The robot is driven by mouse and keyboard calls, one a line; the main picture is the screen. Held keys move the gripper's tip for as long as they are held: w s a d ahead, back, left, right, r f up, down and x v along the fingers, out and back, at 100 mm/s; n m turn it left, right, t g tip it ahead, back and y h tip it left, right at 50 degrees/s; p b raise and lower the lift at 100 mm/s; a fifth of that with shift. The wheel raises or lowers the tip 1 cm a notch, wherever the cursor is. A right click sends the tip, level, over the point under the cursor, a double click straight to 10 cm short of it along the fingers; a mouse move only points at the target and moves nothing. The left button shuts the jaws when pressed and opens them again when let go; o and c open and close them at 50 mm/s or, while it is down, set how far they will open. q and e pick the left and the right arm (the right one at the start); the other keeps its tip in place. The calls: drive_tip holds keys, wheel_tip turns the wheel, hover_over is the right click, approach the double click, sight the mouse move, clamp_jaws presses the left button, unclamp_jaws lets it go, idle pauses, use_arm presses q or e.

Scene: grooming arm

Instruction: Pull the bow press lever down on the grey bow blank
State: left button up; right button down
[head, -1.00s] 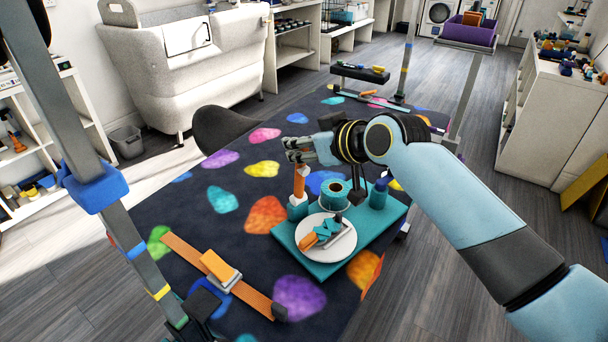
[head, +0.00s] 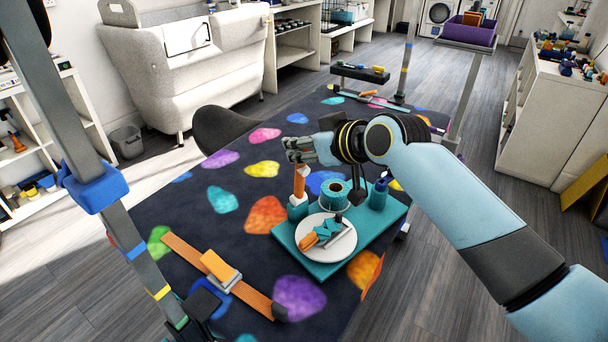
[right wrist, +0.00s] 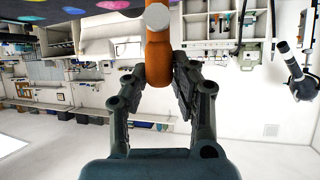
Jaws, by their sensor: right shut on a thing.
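The orange press lever (head: 300,184) stands nearly upright from a teal base on the left side of the teal board (head: 318,269). My right gripper (head: 298,151) is at the lever's upper end. In the right wrist view, its two fingers (right wrist: 158,88) are shut on the orange lever (right wrist: 158,68), whose light grey end (right wrist: 157,17) shows beyond them. A white round plate (head: 314,254) on the board carries teal, orange and grey pieces. I cannot tell which piece is the grey bow blank. My left gripper is not in view.
A teal cup (head: 335,194) and a dark teal bottle (head: 378,194) stand on the board, close under my right arm. An orange strap (head: 254,297) lies on the dark spotted table (head: 215,250) at the left. The table between strap and board is clear.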

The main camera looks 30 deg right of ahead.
drive_tip(key=s, duration=0.1)
drive_tip(key=s+f, duration=0.1)
drive_tip(key=s, duration=0.1)
drive_tip(key=s+d+p, duration=0.1)
drive_tip(key=shift+s+d+f, duration=0.1)
drive_tip(key=shift+s+f, duration=0.15)
idle(0.3)
drive_tip(key=shift+s+d+f+b, duration=0.25)
drive_tip(key=shift+s+f, duration=0.4)
drive_tip(key=shift+s, duration=0.25)
drive_tip(key=shift+s+d+f+b, duration=0.1)
drive_tip(key=shift+s+d+f, duration=0.1)
drive_tip(key=shift+s+f, duration=0.6)
drive_tip(key=shift+s+r, duration=0.1)
drive_tip(key=shift+r, duration=0.05)
